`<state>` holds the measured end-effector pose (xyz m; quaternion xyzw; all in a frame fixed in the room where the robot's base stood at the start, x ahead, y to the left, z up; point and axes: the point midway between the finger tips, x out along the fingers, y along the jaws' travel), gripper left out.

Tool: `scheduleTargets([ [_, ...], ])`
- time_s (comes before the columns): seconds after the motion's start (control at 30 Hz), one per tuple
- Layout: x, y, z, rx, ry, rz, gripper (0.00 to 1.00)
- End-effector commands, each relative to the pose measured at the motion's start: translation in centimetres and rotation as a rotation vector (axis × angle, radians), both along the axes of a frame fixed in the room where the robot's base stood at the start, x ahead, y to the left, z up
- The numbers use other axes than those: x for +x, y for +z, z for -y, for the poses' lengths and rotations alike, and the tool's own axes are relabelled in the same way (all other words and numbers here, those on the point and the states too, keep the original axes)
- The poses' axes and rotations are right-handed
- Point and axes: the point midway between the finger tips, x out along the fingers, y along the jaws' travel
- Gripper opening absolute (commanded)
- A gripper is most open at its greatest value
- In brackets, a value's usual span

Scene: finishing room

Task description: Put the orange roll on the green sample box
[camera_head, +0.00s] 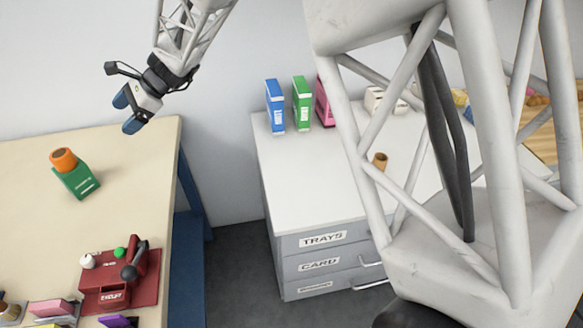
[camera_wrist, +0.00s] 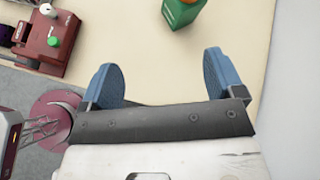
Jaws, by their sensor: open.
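The green sample box (camera_head: 76,182) lies on the cream table at the left in the head view. The orange roll (camera_head: 63,159) rests on its far end. In the wrist view, the green box (camera_wrist: 182,10) shows only in part at the top edge, with a bit of orange at the very top. My gripper (camera_head: 131,111) is open and empty, above and to the right of the box near the table's back right corner. Its two blue fingers (camera_wrist: 160,80) are spread apart in the wrist view, with only tabletop between them.
A red device (camera_head: 121,280) with knobs stands at the table's front right. Colored blocks (camera_head: 52,308) lie beside it. Right of a gap, a grey drawer cabinet (camera_head: 317,240) bears blue (camera_head: 275,106) and green (camera_head: 302,103) upright boxes. The table around the green sample box is clear.

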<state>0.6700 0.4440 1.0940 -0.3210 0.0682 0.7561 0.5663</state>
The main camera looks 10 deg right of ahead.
Motion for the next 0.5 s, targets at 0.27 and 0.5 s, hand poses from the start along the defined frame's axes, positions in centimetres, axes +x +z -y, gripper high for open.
scheduleTargets([
  [0.27,-4.6,3.7,9.7,-0.126,0.113,0.220,0.88],
  [0.5,-9.4,5.7,17.5,-0.249,0.226,0.391,0.88],
])
